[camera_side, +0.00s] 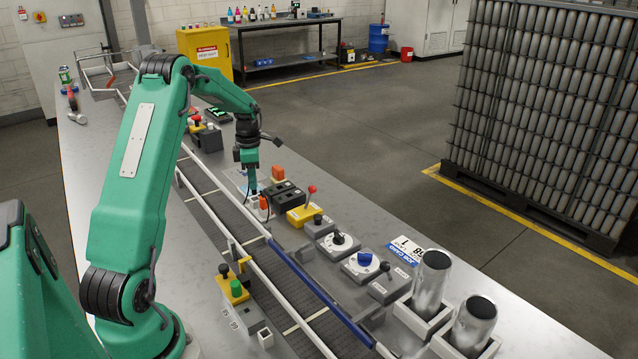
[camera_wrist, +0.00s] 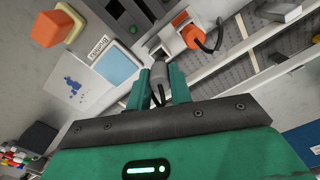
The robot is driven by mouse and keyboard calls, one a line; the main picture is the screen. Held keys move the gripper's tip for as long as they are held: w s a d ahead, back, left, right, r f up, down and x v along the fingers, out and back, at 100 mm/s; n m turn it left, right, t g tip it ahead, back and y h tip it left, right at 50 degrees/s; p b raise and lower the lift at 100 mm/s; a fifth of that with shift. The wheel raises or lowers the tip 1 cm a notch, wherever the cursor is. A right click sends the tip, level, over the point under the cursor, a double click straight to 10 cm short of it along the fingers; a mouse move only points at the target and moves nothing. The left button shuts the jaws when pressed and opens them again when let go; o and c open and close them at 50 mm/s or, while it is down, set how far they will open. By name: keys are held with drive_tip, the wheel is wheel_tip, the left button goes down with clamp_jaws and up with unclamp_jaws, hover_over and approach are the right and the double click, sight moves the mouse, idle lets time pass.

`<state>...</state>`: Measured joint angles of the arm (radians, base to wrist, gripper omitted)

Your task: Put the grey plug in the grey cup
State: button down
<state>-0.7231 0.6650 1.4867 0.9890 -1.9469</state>
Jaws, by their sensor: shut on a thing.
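My gripper (camera_side: 252,187) is low over the bench beside the conveyor, pointing down. In the wrist view its two green fingers (camera_wrist: 160,74) are shut on the grey plug (camera_wrist: 158,70), whose grey body shows between them with a dark lower part. In the side view the plug is too small and too hidden by the fingers to make out. A pale holder (camera_wrist: 171,47) lies just beyond the plug in the wrist view; I cannot tell whether the plug touches it. I cannot clearly make out the grey cup in either view.
An orange plug (camera_wrist: 187,27) with a black cable is close beside the fingers; it also shows in the side view (camera_side: 263,203). A black socket box (camera_side: 286,197) and a yellow lever box (camera_side: 303,215) stand to the right. The conveyor (camera_side: 222,208) runs alongside.

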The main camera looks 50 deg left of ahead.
drive_tip(key=shift+f, duration=1.95)
drive_tip(key=shift+f, duration=0.1)
drive_tip(key=c, duration=1.3)
unclamp_jaws()
drive_tip(key=shift+o, duration=0.2)
wheel_tip(320, 180, up, 12)
drive_tip(key=shift+r, duration=0.1)
drive_tip(key=shift+d, duration=0.1)
